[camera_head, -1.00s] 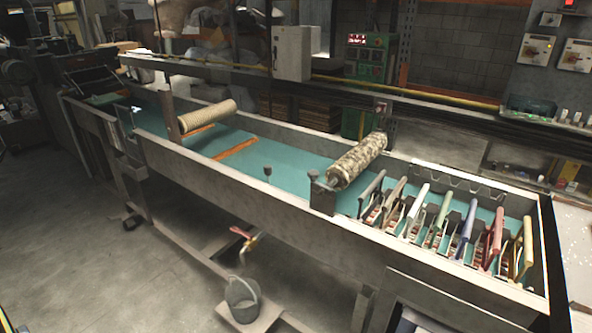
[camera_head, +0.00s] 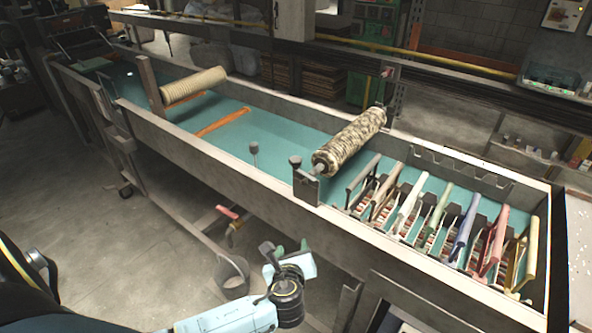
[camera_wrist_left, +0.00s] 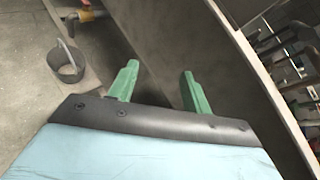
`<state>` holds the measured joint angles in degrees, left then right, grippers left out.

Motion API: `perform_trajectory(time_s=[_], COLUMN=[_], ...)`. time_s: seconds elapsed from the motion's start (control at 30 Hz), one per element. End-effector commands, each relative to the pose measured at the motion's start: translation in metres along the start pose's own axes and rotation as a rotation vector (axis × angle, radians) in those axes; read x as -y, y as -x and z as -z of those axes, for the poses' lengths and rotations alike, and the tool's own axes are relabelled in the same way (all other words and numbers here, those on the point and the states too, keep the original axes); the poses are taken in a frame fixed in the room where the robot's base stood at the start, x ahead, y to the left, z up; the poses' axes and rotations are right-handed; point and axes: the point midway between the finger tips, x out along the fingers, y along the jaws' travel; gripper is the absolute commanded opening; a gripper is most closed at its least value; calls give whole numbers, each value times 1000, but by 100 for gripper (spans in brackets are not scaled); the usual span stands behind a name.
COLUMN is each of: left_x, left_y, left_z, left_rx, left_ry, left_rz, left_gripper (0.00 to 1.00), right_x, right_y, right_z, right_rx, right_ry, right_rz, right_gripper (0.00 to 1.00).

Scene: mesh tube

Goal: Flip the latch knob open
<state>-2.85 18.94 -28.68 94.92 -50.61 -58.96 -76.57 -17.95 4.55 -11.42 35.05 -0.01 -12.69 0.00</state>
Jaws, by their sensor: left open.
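A dark round knob (camera_head: 295,160) stands on the metal bracket (camera_head: 306,188) at the near end of the patterned roller (camera_head: 349,141). A second, similar knob (camera_head: 254,147) on a thin stem stands to its left in the trough. I cannot tell from the frames which one is the latch knob. My left gripper (camera_head: 286,250) is outside the trough's front wall, below and apart from both knobs. Its two green fingers (camera_wrist_left: 160,72) are spread and empty in the left wrist view. My right gripper is not seen.
The long trough's front wall (camera_head: 230,165) stands between my left gripper and the knobs. Several coloured-handled frames (camera_head: 463,231) fill its right end. A plain roller (camera_head: 194,86) lies farther left. A grey bucket (camera_head: 232,275) and a red-handled tap (camera_head: 229,213) are below the trough.

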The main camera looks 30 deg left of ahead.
Motion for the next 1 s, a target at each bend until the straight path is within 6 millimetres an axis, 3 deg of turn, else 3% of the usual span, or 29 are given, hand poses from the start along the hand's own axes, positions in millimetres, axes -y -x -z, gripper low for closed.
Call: perform_trajectory(time_s=[0.03,0.1,0.2,0.3,0.47,1.0], left_x=[22,42,59,66,69,77], left_y=[12,31,54,68,65,-29], left_z=[-38,-81,-123,-146,-160,-200], left_rx=[95,214,337,404,434,430], left_ry=[-81,-182,-273,-319,-340,-337], left_rz=[31,42,36,23,15,14], left_gripper=[49,49,49,49,49,49], right_x=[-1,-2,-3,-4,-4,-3], right_y=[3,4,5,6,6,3], right_z=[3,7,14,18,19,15], right_rx=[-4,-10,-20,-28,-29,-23], right_ry=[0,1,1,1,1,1], right_rz=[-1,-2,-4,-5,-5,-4], right_gripper=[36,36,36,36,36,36])
